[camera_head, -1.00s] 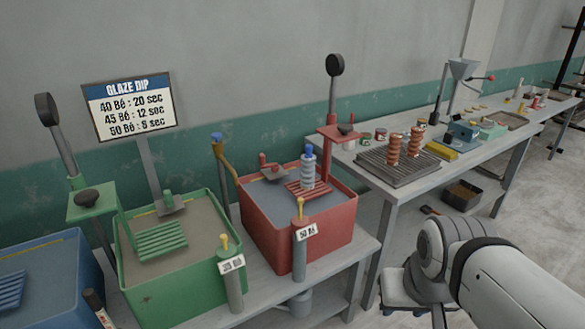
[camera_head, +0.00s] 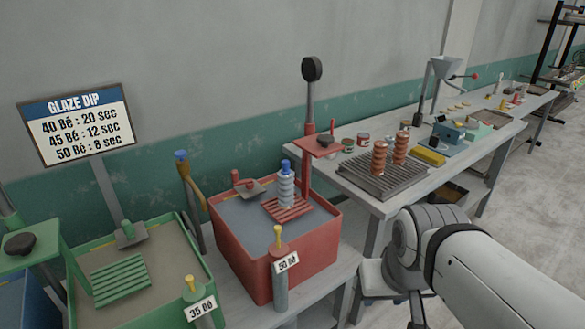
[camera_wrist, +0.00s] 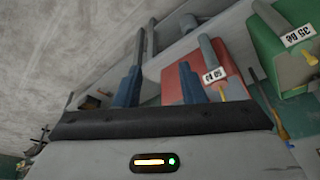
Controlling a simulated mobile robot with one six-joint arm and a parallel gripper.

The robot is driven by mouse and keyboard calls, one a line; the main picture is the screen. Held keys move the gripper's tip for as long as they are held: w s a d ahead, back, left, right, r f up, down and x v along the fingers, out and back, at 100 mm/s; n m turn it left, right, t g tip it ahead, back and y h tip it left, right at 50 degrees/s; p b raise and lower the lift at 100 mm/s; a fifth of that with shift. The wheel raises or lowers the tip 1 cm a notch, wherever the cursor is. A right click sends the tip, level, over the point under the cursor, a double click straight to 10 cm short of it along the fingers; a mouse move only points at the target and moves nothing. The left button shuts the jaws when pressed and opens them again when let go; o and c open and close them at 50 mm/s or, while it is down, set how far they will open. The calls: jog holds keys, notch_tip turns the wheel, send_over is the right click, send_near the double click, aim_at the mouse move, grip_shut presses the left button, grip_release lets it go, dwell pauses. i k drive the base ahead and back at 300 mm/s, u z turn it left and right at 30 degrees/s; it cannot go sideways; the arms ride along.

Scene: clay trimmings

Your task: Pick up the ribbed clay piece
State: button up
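Two brown ribbed clay pieces stand upright side by side on a dark slatted rack (camera_head: 358,180) on the grey table: a left one (camera_head: 379,158) and a right one (camera_head: 400,148). A pale grey-blue ribbed piece (camera_head: 286,190) with a blue top stands upright on a red slatted grid in the red tank (camera_head: 270,262). My gripper (camera_wrist: 159,72) shows two blue fingers set apart with nothing between them; it is open. It is hidden in the head view, where my arm is at lower right, in front of the table. No ribbed piece can be made out in the wrist view.
The green tank (camera_head: 150,320) stands left of the red one, below the glaze dip sign (camera_head: 78,122). A tall post with a black disc (camera_head: 312,68) rises behind the red tank. Jars, a yellow block (camera_head: 428,156) and a blue device (camera_head: 449,132) crowd the table beyond the rack.

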aim_at(285, 185)
jog(key=i, duration=1)
jog(key=u, duration=0.05)
